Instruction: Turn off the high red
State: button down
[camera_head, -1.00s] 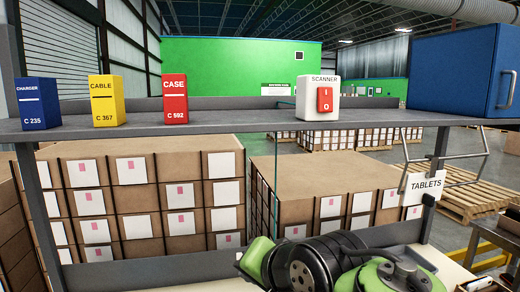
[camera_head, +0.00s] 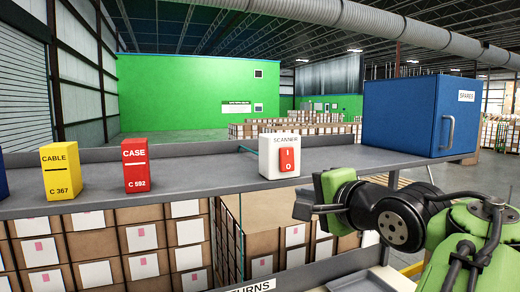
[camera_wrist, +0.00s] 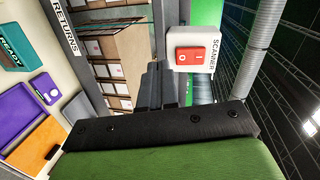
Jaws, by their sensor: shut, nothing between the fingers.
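The scanner switch is a red rocker (camera_head: 287,160) marked I above O on a white SCANNER box (camera_head: 279,140) on the high grey shelf. I cannot tell which half is pressed in. In the wrist view the red rocker (camera_wrist: 192,55) is upper right of centre, turned sideways. My gripper (camera_wrist: 155,72) shows there as dark fingers, closed together with nothing between them. They point ahead, to the left of the rocker in the picture and apart from it. In the head view my green and black gripper (camera_head: 303,205) is at the shelf's front edge, right of the box.
On the shelf (camera_head: 210,178) stand a yellow CABLE box (camera_head: 61,172), a red CASE box (camera_head: 136,165) and a blue SPARES cabinet (camera_head: 415,118). Below are cartons (camera_head: 185,235) and a RETURNS sign (camera_head: 250,287).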

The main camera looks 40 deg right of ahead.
aim_at(286, 167)
jog(key=shift+m+h, duration=0.3)
jog(key=shift+m, duration=0.5)
jog(key=s+d+r, duration=0.1)
jog(key=r, duration=0.1)
jog(key=s+d+r, duration=0.1)
jog(key=s+r, duration=0.1)
jog(key=shift+s+d+p, duration=0.1)
jog(key=shift+d+p, duration=0.1)
jog(key=shift+p, duration=0.2)
jog(key=shift+f, duration=0.1)
jog(key=x, duration=1.4)
jog(key=shift+r+p, duration=0.25)
jog(key=shift+p, duration=0.1)
jog(key=shift+f+t, duration=0.1)
jog(key=shift+t, duration=0.2)
